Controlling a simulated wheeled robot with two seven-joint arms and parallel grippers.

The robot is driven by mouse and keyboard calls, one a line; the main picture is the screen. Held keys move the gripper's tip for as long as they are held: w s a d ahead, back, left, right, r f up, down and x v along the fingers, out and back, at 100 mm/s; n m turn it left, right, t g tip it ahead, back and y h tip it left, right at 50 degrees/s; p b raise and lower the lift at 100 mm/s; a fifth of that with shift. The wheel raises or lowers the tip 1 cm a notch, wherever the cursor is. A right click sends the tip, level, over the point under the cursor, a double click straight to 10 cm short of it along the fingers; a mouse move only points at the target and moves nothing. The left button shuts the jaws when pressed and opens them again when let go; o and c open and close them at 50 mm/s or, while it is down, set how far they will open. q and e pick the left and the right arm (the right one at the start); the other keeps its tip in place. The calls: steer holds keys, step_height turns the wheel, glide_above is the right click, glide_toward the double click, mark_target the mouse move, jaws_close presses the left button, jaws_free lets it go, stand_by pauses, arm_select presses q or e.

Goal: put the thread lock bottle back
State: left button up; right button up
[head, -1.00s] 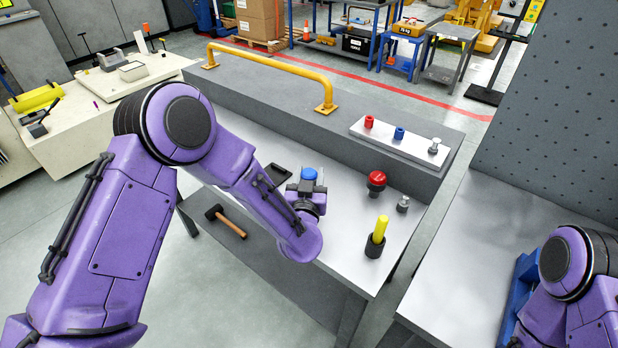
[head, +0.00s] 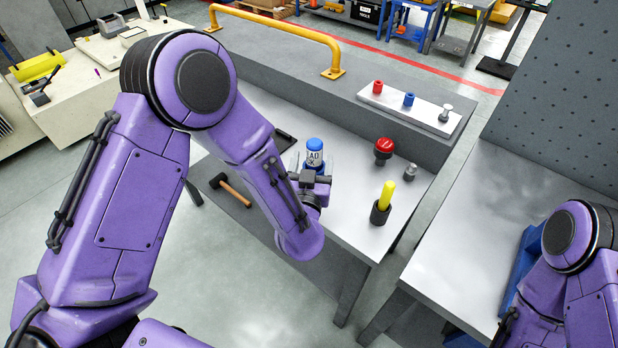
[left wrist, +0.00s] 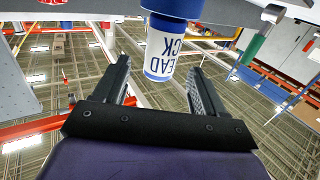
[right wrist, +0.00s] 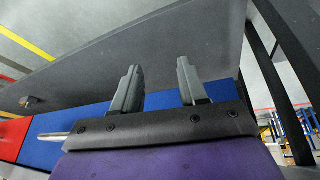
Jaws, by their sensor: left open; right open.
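The thread lock bottle (head: 314,157) has a blue cap and a white label with dark letters. It is upright over the grey table (head: 340,215); its foot is hidden by my gripper. My left gripper (head: 313,178) is at the bottle's near side, open. In the left wrist view the bottle (left wrist: 166,45) shows between and beyond the two spread fingers (left wrist: 158,72), with gaps on both sides. My right gripper (right wrist: 157,82) is open and empty, with a grey surface behind it.
A red knob (head: 383,146), a grey knob (head: 410,172) and a yellow handle in a black cup (head: 381,207) stand right of the bottle. A yellow rail (head: 270,22) and a white strip with pegs (head: 385,98) are on the raised back ledge. A hammer (head: 232,190) lies left.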

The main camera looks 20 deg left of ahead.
arm_select(q)
steer(key=s, duration=0.2)
steer(key=s+d+b, duration=0.1)
steer(key=s, duration=0.2)
steer(key=shift+s+d, duration=0.1)
steer(key=shift+s, duration=0.2)
